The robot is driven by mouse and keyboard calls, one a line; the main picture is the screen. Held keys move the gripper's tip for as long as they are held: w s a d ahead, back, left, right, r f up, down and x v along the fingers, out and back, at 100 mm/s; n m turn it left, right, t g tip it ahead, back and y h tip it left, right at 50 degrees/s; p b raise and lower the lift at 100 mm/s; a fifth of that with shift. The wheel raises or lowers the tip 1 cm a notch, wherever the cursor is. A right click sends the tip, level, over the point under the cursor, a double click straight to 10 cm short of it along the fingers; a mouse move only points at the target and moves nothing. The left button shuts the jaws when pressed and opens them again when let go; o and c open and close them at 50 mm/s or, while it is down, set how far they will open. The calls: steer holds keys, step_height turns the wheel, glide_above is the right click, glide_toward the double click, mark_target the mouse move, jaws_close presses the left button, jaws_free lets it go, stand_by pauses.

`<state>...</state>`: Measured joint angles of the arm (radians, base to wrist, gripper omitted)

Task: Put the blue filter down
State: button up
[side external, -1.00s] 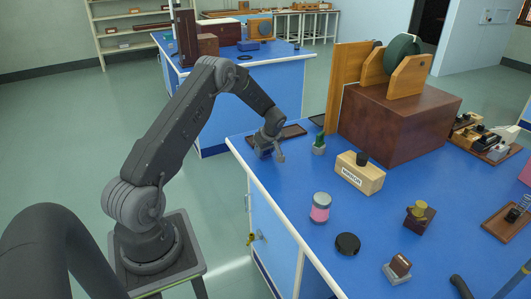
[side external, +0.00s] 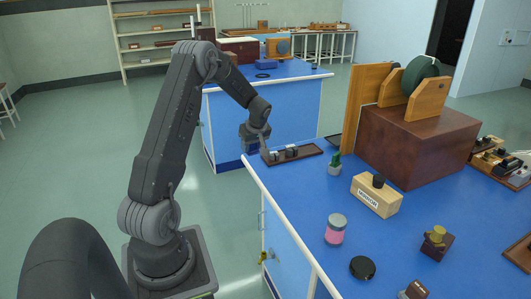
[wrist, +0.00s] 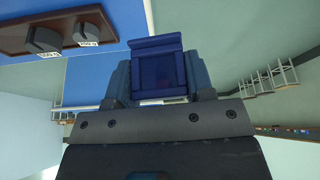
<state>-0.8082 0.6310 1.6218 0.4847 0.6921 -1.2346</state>
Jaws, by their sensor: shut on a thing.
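The blue filter (wrist: 158,70) is a dark blue square piece with a raised frame, held between the jaws in the wrist view. My gripper (wrist: 160,82) is shut on it. In the side external view, my gripper (side external: 254,146) hangs at the far left corner of the near blue bench (side external: 300,200), and the filter (side external: 252,149) shows only as a small blue patch under it. The filter appears clear of the bench top, with the bench edge behind it in the wrist view. Whether it is directly over the top or just outside the edge is hard to tell.
A brown tray (side external: 309,151) with labelled grey weights (wrist: 42,40) lies close beside my gripper.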

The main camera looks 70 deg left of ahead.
steer(key=shift+s+r, duration=0.25)
steer(key=shift+s, duration=0.05)
steer(key=w+d+m+t, duration=0.2)
steer(key=w+d+m, duration=0.25)
steer(key=d, duration=0.55)
steer(key=m+t+h, duration=0.1)
steer(key=m+t, duration=0.1)
steer(key=m, duration=0.4)
glide_above(323, 209)
steer(key=s, duration=0.1)
steer(key=f, duration=0.4)
steer(key=d+f, duration=0.1)
steer(key=f, duration=0.1)
steer(key=shift+s+f, duration=0.15)
steer(key=shift+d+f, duration=0.1)
steer(key=shift+f, duration=2)
